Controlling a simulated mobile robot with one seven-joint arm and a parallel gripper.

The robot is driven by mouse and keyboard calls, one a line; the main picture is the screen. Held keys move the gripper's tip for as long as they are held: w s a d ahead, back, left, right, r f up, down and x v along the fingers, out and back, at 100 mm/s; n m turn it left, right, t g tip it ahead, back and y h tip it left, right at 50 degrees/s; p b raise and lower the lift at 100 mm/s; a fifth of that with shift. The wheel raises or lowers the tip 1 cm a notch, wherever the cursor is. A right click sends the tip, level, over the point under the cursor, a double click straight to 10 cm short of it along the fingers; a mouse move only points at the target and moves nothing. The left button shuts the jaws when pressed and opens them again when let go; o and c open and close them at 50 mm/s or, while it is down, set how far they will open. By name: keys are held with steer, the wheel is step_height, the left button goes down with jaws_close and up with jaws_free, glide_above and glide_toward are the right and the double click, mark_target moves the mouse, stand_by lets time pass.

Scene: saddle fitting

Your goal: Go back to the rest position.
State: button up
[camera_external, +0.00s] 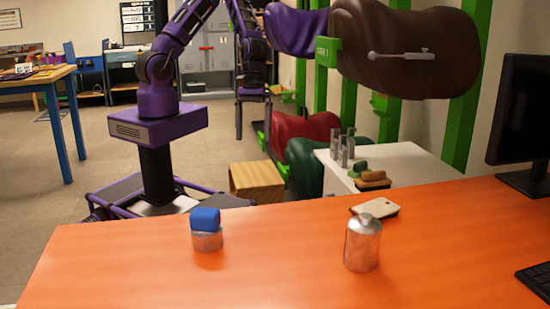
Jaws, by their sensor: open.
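My purple arm rises from its base at the left and runs out of the top of the picture. Its far part comes back down near the top middle. My gripper (254,80) hangs there, dark and small, in front of the lockers and to the left of the saddles. It is open, and I see nothing held in it. A brown saddle (400,50) sits high on the green rack (470,95), with a purple saddle (293,30) to its left. A red saddle (303,130) and a dark green saddle (306,165) are lower down.
An orange table (290,270) fills the front, with a blue-topped tin (207,238), a metal bottle (362,245) and a monitor (520,110). A white cabinet (420,165) with tools and a wooden box (257,180) stand behind it. The floor at left is partly clear.

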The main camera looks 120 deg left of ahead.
steer(key=s+a+r+n+g+y+p, duration=0.1)
steer(key=s+a+r+g+y, duration=0.1)
steer(key=s+a+r+y, duration=0.4)
steer(key=s+a+r+g+y+p, duration=0.1)
steer(key=s+a+r, duration=0.1)
steer(key=a+r, duration=0.45)
steer(key=s+a+r+n+g+y+p, duration=0.1)
steer(key=s+a+r+n+g+y, duration=0.35)
steer(key=s+r, duration=0.7)
steer(key=w+d+f+m+t+h+b, duration=0.1)
steer(key=d+m+t+h, duration=0.3)
steer(key=d+m, duration=0.5)
steer(key=w+d+f+m+t+h+b, duration=0.2)
steer(key=d+m+t, duration=0.5)
steer(key=m, duration=0.8)
steer(key=w+d+h+b, duration=0.1)
steer(key=w+d+h, duration=0.1)
steer(key=shift+w+f+m+h, duration=0.2)
steer(key=shift+w+m+h, duration=0.05)
steer(key=shift+m+h, duration=0.1)
